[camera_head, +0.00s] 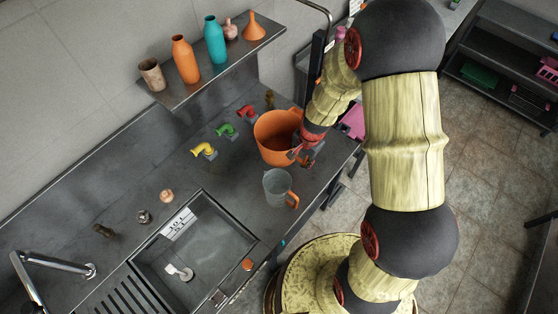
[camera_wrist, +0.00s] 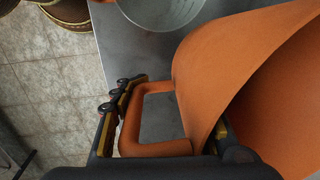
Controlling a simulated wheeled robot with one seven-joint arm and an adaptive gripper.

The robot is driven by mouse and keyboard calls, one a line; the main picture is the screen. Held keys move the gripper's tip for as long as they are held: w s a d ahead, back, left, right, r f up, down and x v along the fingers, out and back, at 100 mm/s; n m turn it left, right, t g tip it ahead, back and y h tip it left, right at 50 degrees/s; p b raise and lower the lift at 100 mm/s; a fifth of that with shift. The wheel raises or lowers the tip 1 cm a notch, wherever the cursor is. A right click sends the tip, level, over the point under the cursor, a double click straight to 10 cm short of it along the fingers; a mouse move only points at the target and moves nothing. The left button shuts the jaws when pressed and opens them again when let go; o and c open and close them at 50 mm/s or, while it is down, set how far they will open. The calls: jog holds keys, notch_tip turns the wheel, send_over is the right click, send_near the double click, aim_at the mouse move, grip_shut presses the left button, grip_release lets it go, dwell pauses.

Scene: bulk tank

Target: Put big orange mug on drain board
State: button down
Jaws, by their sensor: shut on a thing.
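The big orange mug (camera_head: 275,135) stands on, or just above, the grey counter, right of the colored taps. It fills the right of the wrist view (camera_wrist: 235,75), its handle toward the left. My gripper (camera_head: 303,153) is at the mug's near right side, shut on it by the handle side. In the wrist view one finger shows outside the handle and the other by the mug's wall. Whether the mug's base touches the counter is hidden. The drain board (camera_head: 122,299), dark and grooved, lies at the lower left beside the sink.
A grey mug with an orange handle (camera_head: 277,186) stands close in front of the orange mug. The sink (camera_head: 190,262) lies between them and the drain board. Yellow, green and red taps (camera_head: 226,130) stand behind. A shelf (camera_head: 222,65) holds bottles and vases. A faucet (camera_head: 55,265) stands at left.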

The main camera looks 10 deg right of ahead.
jog(key=shift+w+a+f+b, duration=0.1)
jog(key=shift+w+f+b, duration=0.15)
jog(key=shift+f, duration=0.4)
jog(key=shift+w+a+f+b, duration=0.1)
jog(key=shift+f+b, duration=0.25)
jog(key=shift+f, duration=0.25)
notch_tip(320, 180, down, 10)
jog(key=b, duration=0.3)
jog(key=shift+r, duration=0.1)
jog(key=shift+f, duration=0.2)
jog(key=c, duration=1)
grip_release()
jog(key=shift+r, duration=0.15)
